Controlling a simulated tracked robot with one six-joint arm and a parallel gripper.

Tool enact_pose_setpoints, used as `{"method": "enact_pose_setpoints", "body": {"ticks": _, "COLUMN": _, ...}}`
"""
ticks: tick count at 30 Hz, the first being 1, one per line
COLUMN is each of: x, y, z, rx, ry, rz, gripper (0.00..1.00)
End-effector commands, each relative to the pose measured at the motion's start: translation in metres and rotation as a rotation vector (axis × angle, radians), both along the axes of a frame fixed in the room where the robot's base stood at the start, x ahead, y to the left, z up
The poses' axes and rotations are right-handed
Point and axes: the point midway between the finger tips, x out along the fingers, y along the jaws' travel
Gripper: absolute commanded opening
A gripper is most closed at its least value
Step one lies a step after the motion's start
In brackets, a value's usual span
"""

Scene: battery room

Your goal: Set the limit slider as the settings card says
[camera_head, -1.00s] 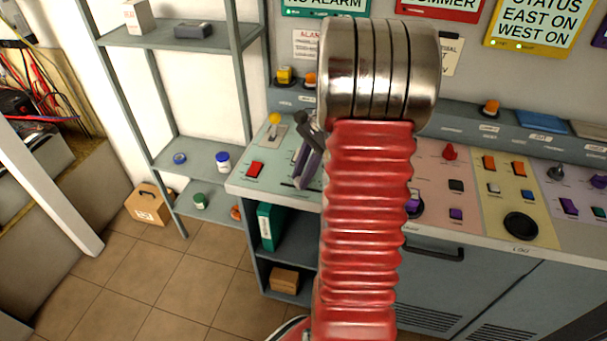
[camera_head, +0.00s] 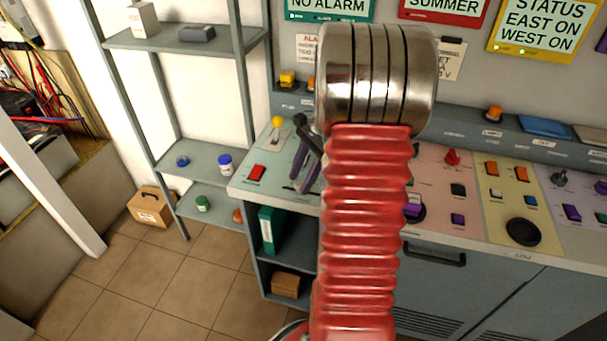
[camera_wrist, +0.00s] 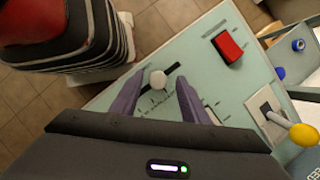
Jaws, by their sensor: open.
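The limit slider seems to be the pale round knob (camera_wrist: 157,79) on a dark slot (camera_wrist: 174,69) in the wrist view. A printed scale runs beside the slot, too small to read. My gripper (camera_wrist: 161,86) is open, with one purple finger on either side of the knob; contact is unclear. In the head view my gripper (camera_head: 303,182) is over the console's pale green left panel (camera_head: 248,186). A card (camera_head: 450,62) on the wall, perhaps the settings card, is partly hidden by my arm; its full text cannot be read.
A red rocker switch (camera_wrist: 229,46) and a yellow-knobbed lever (camera_wrist: 302,133) are on the same panel. A SUMMER sign (camera_head: 442,8) and a STATUS sign (camera_head: 545,25) hang on the wall. A shelf rack (camera_head: 190,155) stands left of the console. My arm hides the console's middle.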

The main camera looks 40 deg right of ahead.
Motion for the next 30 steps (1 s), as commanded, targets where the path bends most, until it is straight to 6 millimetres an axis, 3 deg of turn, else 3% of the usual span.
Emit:
{"method": "enact_pose_setpoints", "body": {"ticks": 8, "x": -0.002, "y": -0.007, "z": 0.016, "rx": -0.001, "ry": -0.001, "rz": 0.000, "gripper": 0.41}}
{"method": "enact_pose_setpoints", "body": {"ticks": 24, "x": -0.010, "y": -0.041, "z": 0.101, "rx": -0.004, "ry": -0.001, "rz": -0.002, "gripper": 0.41}}
{"method": "enact_pose_setpoints", "body": {"ticks": 30, "x": -0.012, "y": -0.050, "z": 0.122, "rx": -0.002, "ry": 0.000, "rz": -0.003, "gripper": 0.41}}
